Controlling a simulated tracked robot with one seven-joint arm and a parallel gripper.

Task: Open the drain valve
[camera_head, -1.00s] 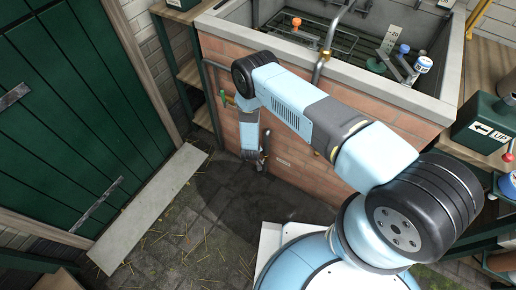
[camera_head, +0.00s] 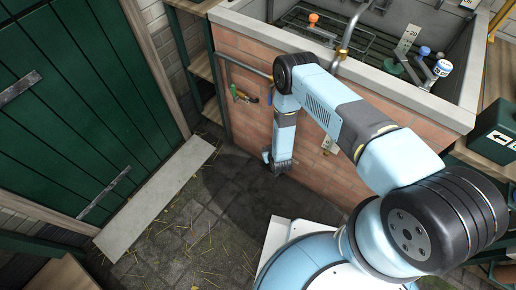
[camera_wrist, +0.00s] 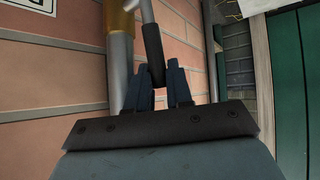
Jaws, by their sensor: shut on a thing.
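The drain valve shows in the wrist view as a brass fitting (camera_wrist: 131,4) on a grey metal pipe (camera_wrist: 118,65) against the brick wall. Its dark lever handle (camera_wrist: 153,40) runs down between my fingers. My gripper (camera_wrist: 160,88) is shut on this lever handle, just right of the pipe. In the head view my gripper (camera_head: 276,164) is low at the brick wall, near the floor. My forearm and wrist hide the valve and lever there.
A brick-sided sink (camera_head: 300,178) stands at the right. A pale plank (camera_head: 155,200) lies before a green door (camera_head: 80,100). The stone floor between is clear.

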